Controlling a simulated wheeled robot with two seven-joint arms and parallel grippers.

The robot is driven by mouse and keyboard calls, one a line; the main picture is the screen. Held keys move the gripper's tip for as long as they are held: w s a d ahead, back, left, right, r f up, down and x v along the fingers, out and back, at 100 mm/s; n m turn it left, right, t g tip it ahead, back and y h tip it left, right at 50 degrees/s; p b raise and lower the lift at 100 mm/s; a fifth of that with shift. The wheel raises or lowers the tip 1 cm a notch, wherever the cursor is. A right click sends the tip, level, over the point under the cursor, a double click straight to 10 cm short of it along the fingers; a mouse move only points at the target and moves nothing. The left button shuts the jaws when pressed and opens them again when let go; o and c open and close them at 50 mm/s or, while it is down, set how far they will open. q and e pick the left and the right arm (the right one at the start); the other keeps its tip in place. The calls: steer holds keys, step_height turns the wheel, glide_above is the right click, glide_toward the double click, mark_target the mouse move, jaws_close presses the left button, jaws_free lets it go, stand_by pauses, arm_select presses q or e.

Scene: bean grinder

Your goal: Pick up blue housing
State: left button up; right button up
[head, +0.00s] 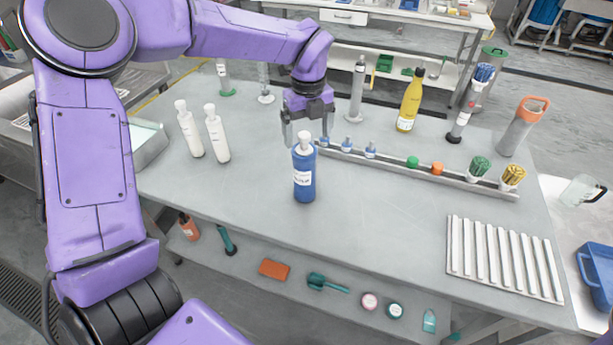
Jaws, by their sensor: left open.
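The blue housing (304,183) is an upright blue cylinder with a white label and a narrower white top. It stands on the grey table (240,195), left of the middle. My left gripper (307,130) points down directly above it. Its two fingers are apart, one on either side of the white top, with the blue body below them. Whether the fingers touch the top cannot be told. My right gripper is not in view.
Two white bottles (217,135) stand to the left. A rail (455,183) with small blue, green and orange parts runs behind to the right. A yellow bottle (409,105) stands at the back. A ridged white tray (500,258) lies front right. The table's middle front is clear.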

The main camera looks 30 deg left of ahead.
mark_target(304, 149)
arm_select(q)
steer(key=f, duration=0.2)
steer(key=f+p, duration=0.1)
steer(key=f, duration=0.1)
steer(key=f+p, duration=0.1)
steer(key=f, duration=0.1)
steer(key=shift+s+a, duration=0.25)
steer(key=shift+a, duration=0.1)
steer(key=shift+f, duration=0.2)
steer(key=shift+r, duration=0.1)
steer(key=c, duration=1.6)
